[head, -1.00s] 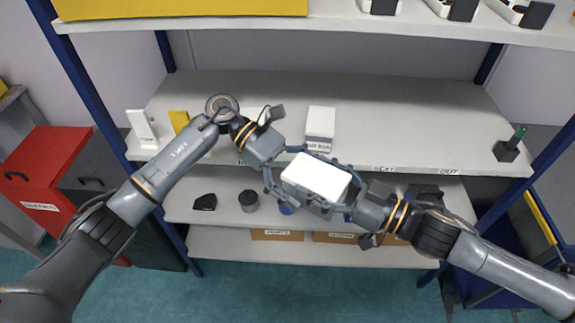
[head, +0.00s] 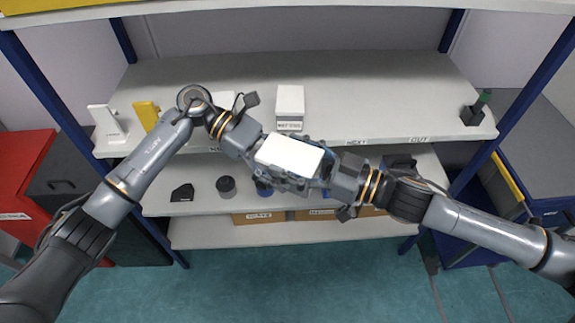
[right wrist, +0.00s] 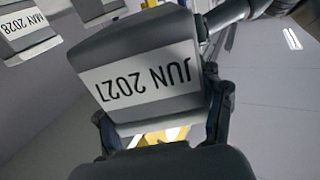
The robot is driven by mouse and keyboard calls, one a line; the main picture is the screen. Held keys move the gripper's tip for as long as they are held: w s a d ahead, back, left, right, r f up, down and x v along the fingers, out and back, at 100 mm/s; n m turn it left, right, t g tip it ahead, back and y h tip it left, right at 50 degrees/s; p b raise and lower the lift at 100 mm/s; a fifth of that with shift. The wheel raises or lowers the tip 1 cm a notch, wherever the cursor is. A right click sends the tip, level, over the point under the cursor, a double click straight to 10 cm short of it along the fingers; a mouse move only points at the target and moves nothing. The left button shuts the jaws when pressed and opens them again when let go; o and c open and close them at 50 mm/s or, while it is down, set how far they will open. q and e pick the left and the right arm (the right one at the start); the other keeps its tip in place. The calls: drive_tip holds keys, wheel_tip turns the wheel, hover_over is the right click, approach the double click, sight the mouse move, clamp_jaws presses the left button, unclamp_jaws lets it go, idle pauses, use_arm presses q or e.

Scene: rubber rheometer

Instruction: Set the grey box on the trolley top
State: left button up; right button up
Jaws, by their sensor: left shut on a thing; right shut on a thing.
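The grey box, with a pale top (head: 288,155), is held in the air in front of the shelf rack, between my two grippers. My left gripper (head: 284,169) is shut on it from the upper left, and my right gripper (head: 308,164) is shut on it from the lower right. Their fingers overlap along its sides. In the right wrist view the grey box (right wrist: 150,45) carries a white label reading JUN 2027, upside down. A blue unit with a dark grey top (head: 540,135) and a yellow edge strip stands at the far right, apparently the trolley, partly cut off.
The rack's middle shelf (head: 370,95) holds a white labelled box (head: 290,106), a yellow holder (head: 146,115) and a green-topped item (head: 476,108). Lower shelves carry dark items and brown boxes. A red cabinet (head: 25,175) stands left. Teal floor (head: 300,285) is clear.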

drive_tip(key=o, duration=1.6)
drive_tip(key=shift+a+r, duration=0.15)
drive_tip(key=shift+o, duration=0.6)
